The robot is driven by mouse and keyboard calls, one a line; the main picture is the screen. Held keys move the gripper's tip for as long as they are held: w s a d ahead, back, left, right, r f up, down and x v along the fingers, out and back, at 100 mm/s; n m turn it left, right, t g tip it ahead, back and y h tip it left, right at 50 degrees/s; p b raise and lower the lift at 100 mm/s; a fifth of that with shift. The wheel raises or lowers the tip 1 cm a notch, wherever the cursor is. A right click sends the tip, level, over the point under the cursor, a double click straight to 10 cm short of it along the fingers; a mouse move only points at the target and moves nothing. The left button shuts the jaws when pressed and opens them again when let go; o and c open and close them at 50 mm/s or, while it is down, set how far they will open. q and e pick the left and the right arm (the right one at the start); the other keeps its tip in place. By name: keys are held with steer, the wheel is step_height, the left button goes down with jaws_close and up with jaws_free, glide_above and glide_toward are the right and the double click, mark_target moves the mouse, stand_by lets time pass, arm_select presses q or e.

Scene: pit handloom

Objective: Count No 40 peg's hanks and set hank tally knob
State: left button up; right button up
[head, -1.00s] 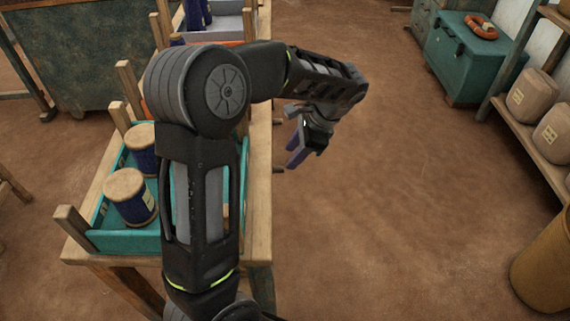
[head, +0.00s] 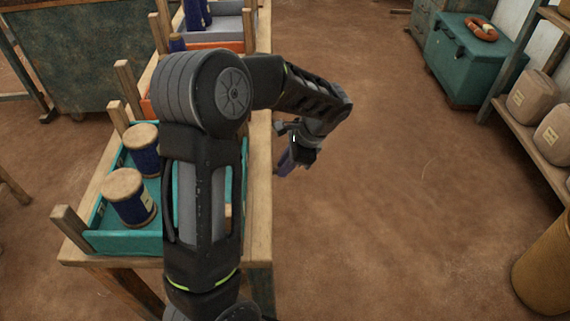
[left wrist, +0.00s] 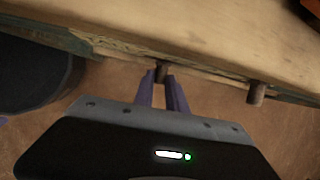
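My left gripper (head: 287,170) is low beside the right edge of the wooden table. In the left wrist view its two purple fingers (left wrist: 160,84) are a small gap apart. Their tips are close to a short dark peg (left wrist: 162,70) that sticks out from the table's side. Whether they touch it, I cannot tell. A second peg (left wrist: 257,93) sticks out farther right. I see no hanks on these pegs, no readable numbers, and no knob that I can make out. My right gripper is not in view.
On the table (head: 258,215) stands a teal tray (head: 125,243) with blue thread spools (head: 128,197). A teal chest (head: 462,62) and a shelf with wrapped bundles (head: 531,92) are at right. The floor between is clear.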

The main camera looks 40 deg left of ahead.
arm_select(q)
jaws_close()
stand_by(0.9)
steer(key=shift+w+a+p, duration=0.7)
steer(key=shift+w+a, duration=0.3)
steer(key=shift+w, duration=0.2)
steer(key=o, duration=0.6)
jaws_free()
steer(key=shift+c, duration=0.2)
steer(key=p+v, duration=0.1)
steer(key=v, duration=0.7)
